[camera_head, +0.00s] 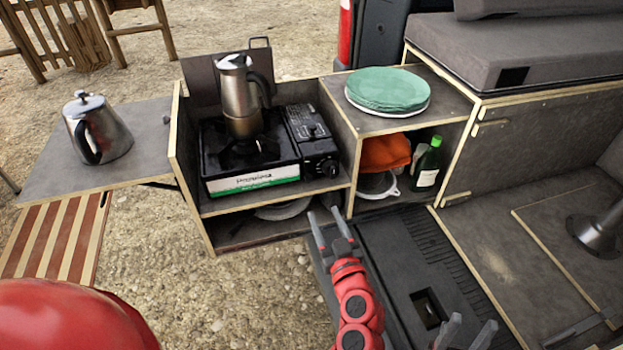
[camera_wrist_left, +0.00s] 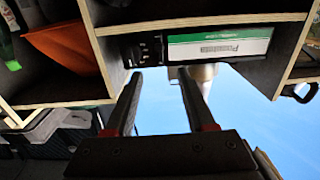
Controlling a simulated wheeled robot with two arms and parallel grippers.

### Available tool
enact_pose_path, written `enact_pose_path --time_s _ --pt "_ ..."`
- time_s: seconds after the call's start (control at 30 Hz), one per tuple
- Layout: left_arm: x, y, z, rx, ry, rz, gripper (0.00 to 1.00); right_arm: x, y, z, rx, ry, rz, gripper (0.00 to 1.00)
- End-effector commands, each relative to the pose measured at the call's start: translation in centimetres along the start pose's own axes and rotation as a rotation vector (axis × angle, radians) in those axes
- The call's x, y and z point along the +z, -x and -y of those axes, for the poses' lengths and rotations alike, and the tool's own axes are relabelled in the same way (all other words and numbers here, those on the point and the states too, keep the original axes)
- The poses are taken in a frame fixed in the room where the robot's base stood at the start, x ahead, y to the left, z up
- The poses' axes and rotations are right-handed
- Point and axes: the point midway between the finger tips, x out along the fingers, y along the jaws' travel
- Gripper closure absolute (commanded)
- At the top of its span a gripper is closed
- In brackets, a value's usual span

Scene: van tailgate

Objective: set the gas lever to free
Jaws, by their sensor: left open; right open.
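The camping stove (camera_head: 255,182) stands in the left compartment of the wooden kitchen box, with a moka pot (camera_head: 238,97) on its burner. Its control panel (camera_head: 322,165) with a dark knob is at the front right end. The gas lever is too small to tell apart on it. The stove shows upside down in the left wrist view (camera_wrist_left: 220,46), with the panel (camera_wrist_left: 142,50) past the fingertips. My left gripper (camera_head: 324,213) is open and empty, in front of and below the panel, apart from it. My right gripper (camera_head: 468,328) is open and empty at the bottom edge.
Green plates (camera_head: 387,89) sit on the right shelf top. An orange cloth (camera_head: 385,152) and green bottle (camera_head: 427,165) are below. A kettle (camera_head: 97,128) stands on the left side table (camera_head: 50,172). The space before the stove is free.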

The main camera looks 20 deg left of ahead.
Motion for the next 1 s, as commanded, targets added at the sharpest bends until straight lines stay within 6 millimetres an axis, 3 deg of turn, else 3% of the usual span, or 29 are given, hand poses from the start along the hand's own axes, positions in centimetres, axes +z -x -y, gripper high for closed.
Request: enact_pose_path --time_s 0.3,0.5,0.7,0.97,1.0 --pt "-0.3 -7.7 0.1 -0.003 0.001 0.001 0.45 -0.3 -1.8 -0.1 0.000 0.000 0.000 0.50" --pt "-0.2 -11.2 0.0 0.001 -0.001 0.000 0.45 -0.4 -2.5 -0.1 0.000 0.000 0.000 0.50" --pt "-0.1 -12.7 0.0 0.001 0.001 0.000 0.45 -0.5 -2.7 -0.1 0.000 0.000 0.000 0.50" --pt "0.0 -12.8 0.0 0.003 0.000 0.001 0.45 -0.5 -2.6 -0.1 0.000 0.000 0.000 0.50" --pt "0.0 -12.8 -0.1 0.003 0.000 0.001 0.49 -0.5 -2.6 -0.1 0.000 0.000 0.000 0.50"
